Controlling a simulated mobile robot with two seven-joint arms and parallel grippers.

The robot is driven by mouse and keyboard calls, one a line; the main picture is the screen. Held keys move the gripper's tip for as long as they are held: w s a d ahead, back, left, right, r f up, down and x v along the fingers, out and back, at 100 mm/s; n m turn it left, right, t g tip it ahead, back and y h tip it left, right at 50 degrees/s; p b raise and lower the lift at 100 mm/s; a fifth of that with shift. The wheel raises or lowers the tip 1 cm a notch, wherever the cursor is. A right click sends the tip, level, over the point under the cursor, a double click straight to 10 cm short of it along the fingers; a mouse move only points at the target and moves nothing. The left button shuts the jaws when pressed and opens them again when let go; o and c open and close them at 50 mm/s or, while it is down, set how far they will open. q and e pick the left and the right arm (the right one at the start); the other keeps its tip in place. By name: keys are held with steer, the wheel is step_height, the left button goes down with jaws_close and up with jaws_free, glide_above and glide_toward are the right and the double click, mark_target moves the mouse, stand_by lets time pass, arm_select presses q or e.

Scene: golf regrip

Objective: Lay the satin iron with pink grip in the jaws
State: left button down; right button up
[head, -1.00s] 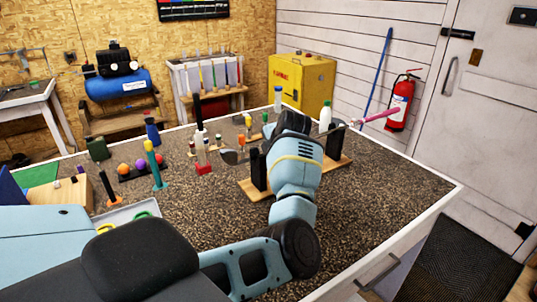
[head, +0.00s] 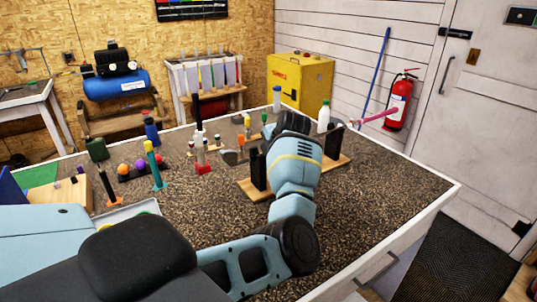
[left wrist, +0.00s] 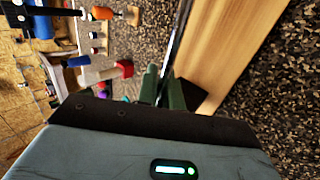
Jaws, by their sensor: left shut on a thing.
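The iron has a grey head (head: 230,157) at its left end and a pink grip (head: 380,115) at its right end. My left gripper (head: 287,125) is shut on its shaft, seen from behind; the arm hides the middle of the club. In the left wrist view the shaft (left wrist: 176,42) runs up from between my green fingers (left wrist: 163,88). The jaws are two black uprights (head: 332,145) on a wooden base (head: 250,189). The club runs across close to both uprights. Whether the shaft touches them is hidden. My right gripper is not in view.
A white bottle (head: 324,118) stands behind the right upright. The speckled bench top (head: 385,190) is clear at right and in front.

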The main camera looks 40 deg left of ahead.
arm_select(q)
steer(key=shift+f, duration=0.2)
steer(key=c, duration=1.5)
jaws_free()
steer(key=shift+f, duration=0.15)
steer(key=shift+p+v, duration=0.4)
steer(key=shift+v, duration=3.6)
steer(key=shift+a, duration=0.1)
